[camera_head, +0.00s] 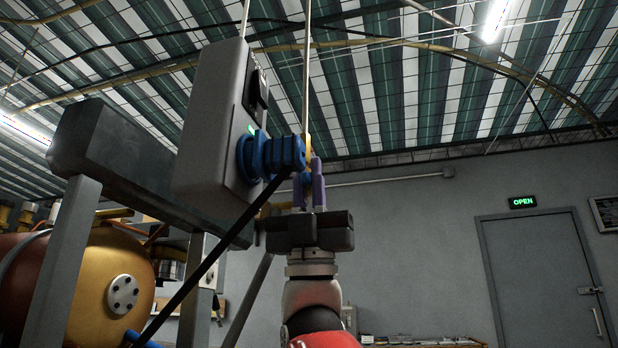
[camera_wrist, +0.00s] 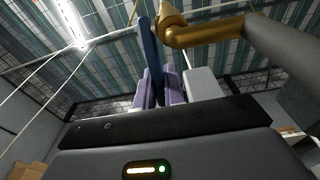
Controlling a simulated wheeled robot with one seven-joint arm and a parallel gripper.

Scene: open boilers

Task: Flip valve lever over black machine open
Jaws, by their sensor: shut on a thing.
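A flat blue valve lever (camera_wrist: 152,55) runs up from between my gripper's fingers to a brass valve (camera_wrist: 190,35) in the wrist view. My gripper (camera_wrist: 158,88) has purple fingers, which are shut on the lower part of this lever. In the head view, my gripper (camera_head: 309,182) points upward, just right of a grey box with a blue connector. The valve is mostly hidden behind the connector in that view. I cannot make out the black machine for certain.
The grey box (camera_head: 208,135) and its blue connector (camera_head: 272,154) stand close left of my gripper, with a black bar (camera_head: 205,268) slanting below. A dark beam (camera_head: 130,160) and an orange-yellow tank (camera_head: 115,280) are further left. Open space lies right, towards the door (camera_head: 543,280).

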